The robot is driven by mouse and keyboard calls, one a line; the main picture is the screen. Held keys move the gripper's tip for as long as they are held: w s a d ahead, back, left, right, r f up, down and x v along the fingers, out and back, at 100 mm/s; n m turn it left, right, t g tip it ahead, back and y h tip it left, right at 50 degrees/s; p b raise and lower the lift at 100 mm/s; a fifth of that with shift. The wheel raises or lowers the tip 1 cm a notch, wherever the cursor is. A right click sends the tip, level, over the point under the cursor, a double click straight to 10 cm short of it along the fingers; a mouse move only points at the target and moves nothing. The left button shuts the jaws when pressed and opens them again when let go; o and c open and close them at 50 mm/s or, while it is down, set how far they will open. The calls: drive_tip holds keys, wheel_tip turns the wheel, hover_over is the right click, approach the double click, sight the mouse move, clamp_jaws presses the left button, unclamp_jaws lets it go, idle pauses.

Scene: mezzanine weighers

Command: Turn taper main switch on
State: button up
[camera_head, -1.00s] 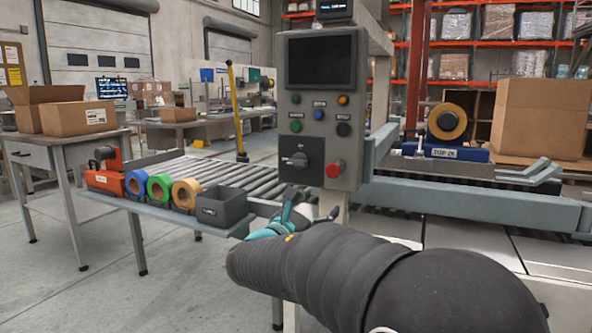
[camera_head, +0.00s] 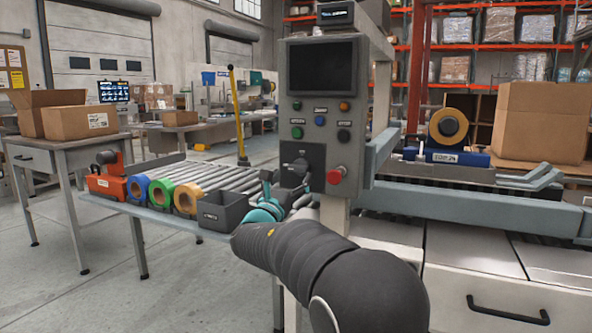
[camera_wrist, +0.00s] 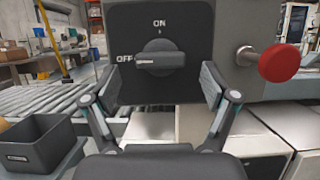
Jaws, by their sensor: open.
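The taper main switch is a black rotary knob (camera_wrist: 160,60) on a dark square plate (camera_wrist: 190,25). In the wrist view its handle lies level and its light end points at OFF; ON is printed above. In the head view the switch plate (camera_head: 314,160) sits low on the grey control panel, partly hidden by my gripper. My gripper (camera_wrist: 160,88) is open and empty, with one finger on each side of the knob, slightly below it. I cannot tell whether either finger touches the plate.
A red emergency stop button (camera_wrist: 279,62) stands out just right of the switch. A dark bin (camera_head: 224,210) and tape rolls (camera_head: 185,198) line the shelf at left. The roller conveyor (camera_head: 210,178) runs behind. A blue tape head (camera_head: 462,156) is at right.

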sight(296, 171)
drive_tip(key=shift+x, duration=1.6)
drive_tip(key=c, duration=1.2)
drive_tip(key=shift+o, duration=0.2)
